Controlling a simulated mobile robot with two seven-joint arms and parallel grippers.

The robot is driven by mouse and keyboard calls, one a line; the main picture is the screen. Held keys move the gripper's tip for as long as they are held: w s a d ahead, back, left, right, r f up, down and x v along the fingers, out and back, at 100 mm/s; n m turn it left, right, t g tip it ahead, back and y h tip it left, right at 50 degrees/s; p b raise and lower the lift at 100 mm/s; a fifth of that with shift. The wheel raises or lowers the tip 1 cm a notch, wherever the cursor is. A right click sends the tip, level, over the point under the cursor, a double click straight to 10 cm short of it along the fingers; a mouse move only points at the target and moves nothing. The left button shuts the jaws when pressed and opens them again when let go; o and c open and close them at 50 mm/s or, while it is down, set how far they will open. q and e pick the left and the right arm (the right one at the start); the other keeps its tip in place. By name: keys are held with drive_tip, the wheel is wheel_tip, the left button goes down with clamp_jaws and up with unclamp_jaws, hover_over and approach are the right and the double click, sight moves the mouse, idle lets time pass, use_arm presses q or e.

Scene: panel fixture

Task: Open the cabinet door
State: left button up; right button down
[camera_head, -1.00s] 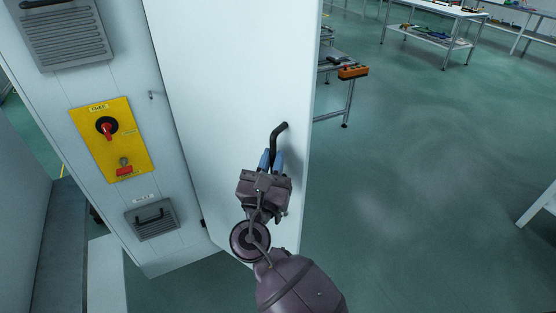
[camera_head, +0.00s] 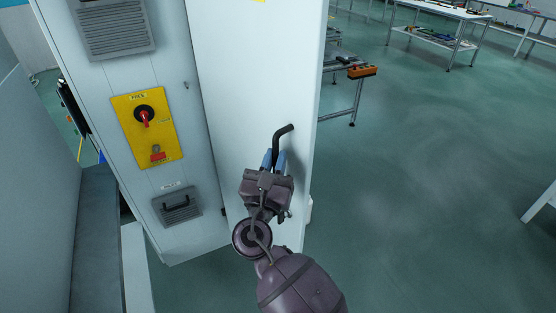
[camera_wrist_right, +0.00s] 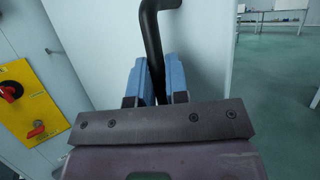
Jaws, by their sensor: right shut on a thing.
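The cabinet door (camera_head: 245,70) is a tall white panel to the right of the grey cabinet front. Its black bent handle (camera_head: 281,141) sits near the door's right edge. My right gripper (camera_head: 273,160) is shut on the lower stem of the handle, with its blue fingers on either side of it. In the right wrist view the handle (camera_wrist_right: 152,40) runs down between the blue fingers (camera_wrist_right: 157,82), which hide its lower end. A dark seam runs along the door's left edge; I cannot tell how far the door stands open. My left gripper is not in view.
A yellow switch panel (camera_head: 146,128) with a red knob and vent grilles (camera_head: 177,205) are on the cabinet front. A bench (camera_head: 345,85) with an orange item stands behind the door. The green floor (camera_head: 420,200) to the right is clear.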

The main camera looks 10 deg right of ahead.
drive_tip(key=shift+a+r, duration=0.15)
drive_tip(key=shift+a, duration=0.25)
drive_tip(key=c, duration=1.5)
unclamp_jaws()
drive_tip(key=shift+c, duration=0.2)
drive_tip(key=o, duration=0.4)
drive_tip(key=shift+w+a, duration=0.15)
drive_tip(key=b+v, duration=0.2)
drive_tip(key=v, duration=0.9)
